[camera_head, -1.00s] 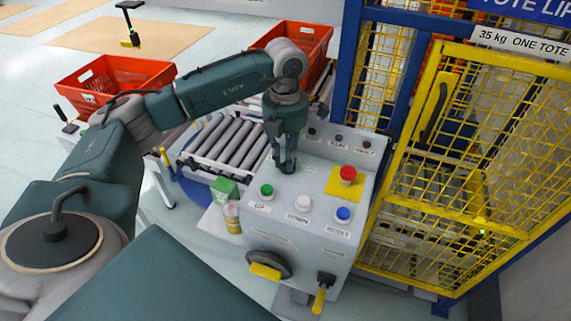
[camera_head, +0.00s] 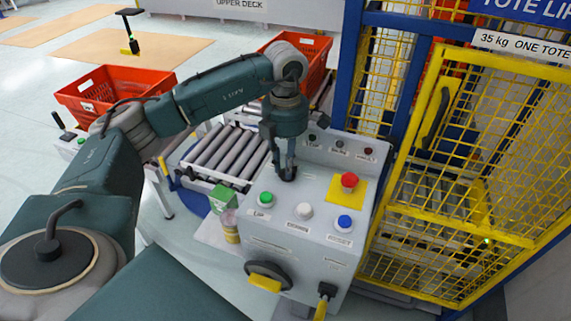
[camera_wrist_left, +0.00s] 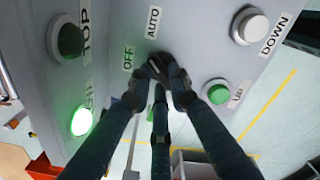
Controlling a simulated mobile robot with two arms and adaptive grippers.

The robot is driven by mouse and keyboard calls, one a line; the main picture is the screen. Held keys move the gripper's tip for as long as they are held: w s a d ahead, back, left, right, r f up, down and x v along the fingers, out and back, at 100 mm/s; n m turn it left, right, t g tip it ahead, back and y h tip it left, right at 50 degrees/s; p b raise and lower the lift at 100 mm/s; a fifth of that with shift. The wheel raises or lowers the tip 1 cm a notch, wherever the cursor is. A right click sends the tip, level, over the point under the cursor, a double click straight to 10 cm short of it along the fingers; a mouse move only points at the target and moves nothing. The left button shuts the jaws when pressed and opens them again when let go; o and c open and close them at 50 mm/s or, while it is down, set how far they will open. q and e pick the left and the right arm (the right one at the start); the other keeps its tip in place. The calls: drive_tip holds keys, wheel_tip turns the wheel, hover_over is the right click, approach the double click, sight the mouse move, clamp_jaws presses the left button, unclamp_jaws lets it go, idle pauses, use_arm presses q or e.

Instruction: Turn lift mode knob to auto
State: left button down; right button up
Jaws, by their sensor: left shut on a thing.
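The black lift mode knob (camera_wrist_left: 158,66) is on the sloping top of the grey control console (camera_head: 325,187). In the left wrist view, the OFF label (camera_wrist_left: 128,58) and the AUTO label (camera_wrist_left: 153,22) are printed beside it. My left gripper (camera_head: 287,174) points down at the console, its fingers shut on the knob; it also shows in the left wrist view (camera_wrist_left: 163,72). The fingers cover much of the knob, so I cannot tell which label it points to. My right gripper is not in view.
A green UP button (camera_head: 266,199), a white DOWN button (camera_head: 304,210), a blue button (camera_head: 344,221) and a red emergency button (camera_head: 349,181) surround the knob. The yellow mesh lift cage (camera_head: 470,150) stands close on the right. A roller conveyor (camera_head: 226,153) and orange totes are behind.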

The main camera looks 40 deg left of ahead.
use_arm(q)
drive_tip(key=c, duration=1.6)
unclamp_jaws()
drive_tip(key=shift+r, duration=0.15)
wheel_tip(320, 180, up, 12)
